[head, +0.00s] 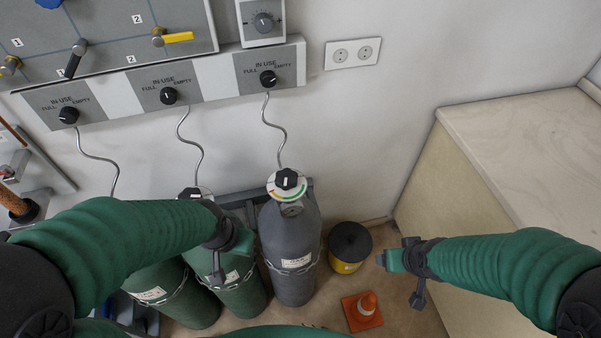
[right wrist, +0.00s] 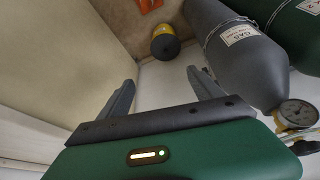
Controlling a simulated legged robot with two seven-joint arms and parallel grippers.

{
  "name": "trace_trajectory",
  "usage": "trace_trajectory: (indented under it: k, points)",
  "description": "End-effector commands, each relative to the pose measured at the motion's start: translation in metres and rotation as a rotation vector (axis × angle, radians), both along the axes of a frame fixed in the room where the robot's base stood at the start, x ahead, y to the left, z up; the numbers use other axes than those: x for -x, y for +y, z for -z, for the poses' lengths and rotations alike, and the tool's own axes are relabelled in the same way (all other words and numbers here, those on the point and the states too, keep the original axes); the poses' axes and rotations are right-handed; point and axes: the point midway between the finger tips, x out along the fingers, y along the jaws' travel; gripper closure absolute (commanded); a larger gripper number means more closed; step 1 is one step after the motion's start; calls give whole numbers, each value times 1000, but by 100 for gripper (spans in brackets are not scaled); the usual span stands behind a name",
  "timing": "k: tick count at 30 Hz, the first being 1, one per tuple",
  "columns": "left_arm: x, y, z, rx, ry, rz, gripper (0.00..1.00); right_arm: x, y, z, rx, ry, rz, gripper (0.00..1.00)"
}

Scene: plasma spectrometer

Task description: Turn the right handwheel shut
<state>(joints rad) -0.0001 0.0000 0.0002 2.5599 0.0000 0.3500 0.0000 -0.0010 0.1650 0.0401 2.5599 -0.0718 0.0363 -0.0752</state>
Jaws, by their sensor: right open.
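The right handwheel (head: 287,179) is a black knob with a white mark, above a white disc with a coloured arc, on top of the grey gas cylinder (head: 290,245). In the right wrist view, a black knob (right wrist: 306,147) shows at the right edge beside a round gauge (right wrist: 297,113) and the grey cylinder (right wrist: 235,55). My right gripper (head: 396,268) is right of the cylinder and apart from it; its fingers (right wrist: 160,76) are spread and empty. My left gripper (head: 230,245) hangs over the green cylinders, left of the grey one; its jaw opening is unclear.
Green cylinders (head: 240,285) stand left of the grey one, held by chains. A black-topped yellow bin (head: 348,252) and an orange cone (head: 363,308) stand on the floor to the right. A pale counter (head: 530,130) bounds the right side. Thin hoses rise to the wall panel (head: 210,78).

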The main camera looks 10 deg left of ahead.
Motion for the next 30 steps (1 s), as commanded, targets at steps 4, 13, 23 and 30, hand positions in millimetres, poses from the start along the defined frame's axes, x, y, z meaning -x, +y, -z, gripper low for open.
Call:
trace_trajectory:
  k: [4, 13, 23, 30]
  points:
    - [0, 0, -10, 0, 0, 0, 64, -19, 17, 8, 1, -84, -110, 25]
    - [0, 0, -30, 0, 0, 0, 64, -49, 87, 20, -79, -352, -392, 25]
    - [0, 0, -67, 0, 0, 0, 64, -17, 200, -49, -437, -939, -506, 25]
    - [0, 0, -66, 0, 0, 0, 64, -7, 200, -75, -508, -1095, -418, 25]
